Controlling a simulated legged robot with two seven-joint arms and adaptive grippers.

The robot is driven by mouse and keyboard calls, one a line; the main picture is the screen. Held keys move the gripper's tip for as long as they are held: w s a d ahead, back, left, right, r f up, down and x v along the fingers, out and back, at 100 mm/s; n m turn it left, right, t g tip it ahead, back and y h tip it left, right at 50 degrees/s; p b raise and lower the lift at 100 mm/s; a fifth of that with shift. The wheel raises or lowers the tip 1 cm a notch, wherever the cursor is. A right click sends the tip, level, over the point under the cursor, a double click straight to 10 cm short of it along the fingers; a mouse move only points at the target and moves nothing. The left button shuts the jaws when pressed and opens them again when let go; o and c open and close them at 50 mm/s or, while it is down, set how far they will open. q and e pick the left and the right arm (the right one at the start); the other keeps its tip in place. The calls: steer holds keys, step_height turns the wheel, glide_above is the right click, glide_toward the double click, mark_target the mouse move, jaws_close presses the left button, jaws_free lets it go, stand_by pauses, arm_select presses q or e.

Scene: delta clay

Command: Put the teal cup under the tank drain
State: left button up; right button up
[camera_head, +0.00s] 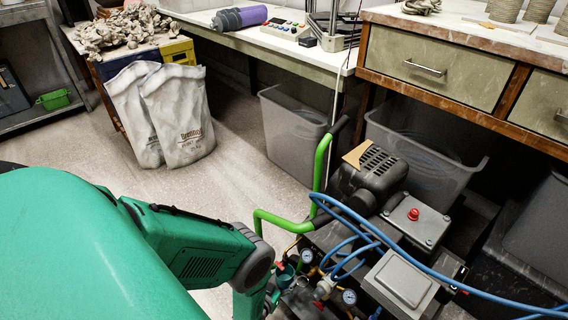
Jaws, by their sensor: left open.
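The compressor (368,178) stands on the floor at the lower right, with a green tube handle (321,160), blue hoses and small gauges (348,297). Its tank is mostly covered by the parts on top, and I cannot see the drain. My left arm comes in from the left and bends down beside the compressor's near left end. My left gripper (290,303) is open, low at the bottom edge and partly cut off, close to the gauges and fittings. My right gripper is out of view.
Grey bins (291,138) stand under the benches behind the compressor. White sacks (180,118) lean by the clay-covered table. A wooden drawer bench (437,70) stands at the upper right. Open floor (240,185) lies between the sacks and compressor. Blue hose runs toward the lower right.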

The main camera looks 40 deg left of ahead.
arm_select(q)
steer(key=p+v, duration=0.3)
steer(key=v, duration=0.5)
steer(key=w+d+r+m+g+h, duration=0.25)
steer(key=d+r+g, duration=0.2)
steer(key=r, duration=0.25)
steer(key=s+r+g, duration=0.4)
steer(key=s+r, duration=0.3)
steer(key=r, duration=0.3)
steer(key=s+d+r+m+g+h, duration=0.1)
steer(key=s+r+g, duration=0.2)
steer(key=s+r, duration=0.4)
step_height(320, 180, up, 3)
steer(key=shift+s+g, duration=0.3)
steer(key=shift+g, duration=0.05)
steer(key=shift+h, duration=0.25)
